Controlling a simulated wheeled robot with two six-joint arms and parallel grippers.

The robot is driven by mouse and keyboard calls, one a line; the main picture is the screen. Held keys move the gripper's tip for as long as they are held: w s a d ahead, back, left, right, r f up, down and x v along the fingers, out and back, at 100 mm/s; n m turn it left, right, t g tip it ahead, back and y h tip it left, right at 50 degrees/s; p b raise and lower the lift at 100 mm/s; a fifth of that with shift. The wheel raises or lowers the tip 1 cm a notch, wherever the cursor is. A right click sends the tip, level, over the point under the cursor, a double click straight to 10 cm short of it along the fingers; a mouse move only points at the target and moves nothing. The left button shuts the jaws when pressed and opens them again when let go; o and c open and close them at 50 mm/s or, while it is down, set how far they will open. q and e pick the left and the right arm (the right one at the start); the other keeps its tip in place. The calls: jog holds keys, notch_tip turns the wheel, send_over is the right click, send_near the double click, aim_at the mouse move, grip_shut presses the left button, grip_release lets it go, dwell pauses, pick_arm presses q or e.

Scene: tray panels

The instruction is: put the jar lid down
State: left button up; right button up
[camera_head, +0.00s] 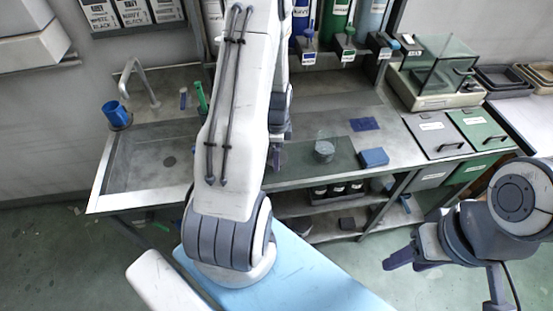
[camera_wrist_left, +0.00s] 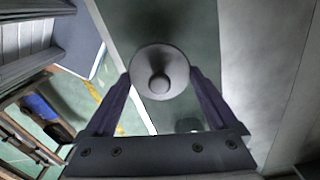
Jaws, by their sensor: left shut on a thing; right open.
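The jar lid (camera_wrist_left: 160,62), a pale grey disc with a round knob, is between the fingers of my left gripper (camera_wrist_left: 163,78) in the left wrist view. The gripper is shut on it, above a grey-green surface. In the head view my left arm hides the lid, and only a small dark part of the left gripper (camera_head: 277,155) shows beside the green mat (camera_head: 296,160). A clear glass jar (camera_head: 324,150) with grey contents stands on that mat, to the right of the gripper. My right gripper (camera_head: 440,284) is open and empty, in front of the bench at the right.
A blue box (camera_head: 374,157) lies right of the jar, and a dark blue cloth (camera_head: 364,124) lies behind it. The sink (camera_head: 155,150) with a blue cup (camera_head: 116,115) is at the left. Lidded bins (camera_head: 437,134) and a glass-topped case (camera_head: 440,75) stand at the right.

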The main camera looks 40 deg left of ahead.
pick_arm(q)
notch_tip(320, 180, down, 3)
jog(key=shift+f+p, duration=0.1)
jog(key=shift+p, duration=0.45)
jog(key=shift+f, duration=0.4)
jog(key=shift+f, duration=0.1)
jog(key=o, duration=1)
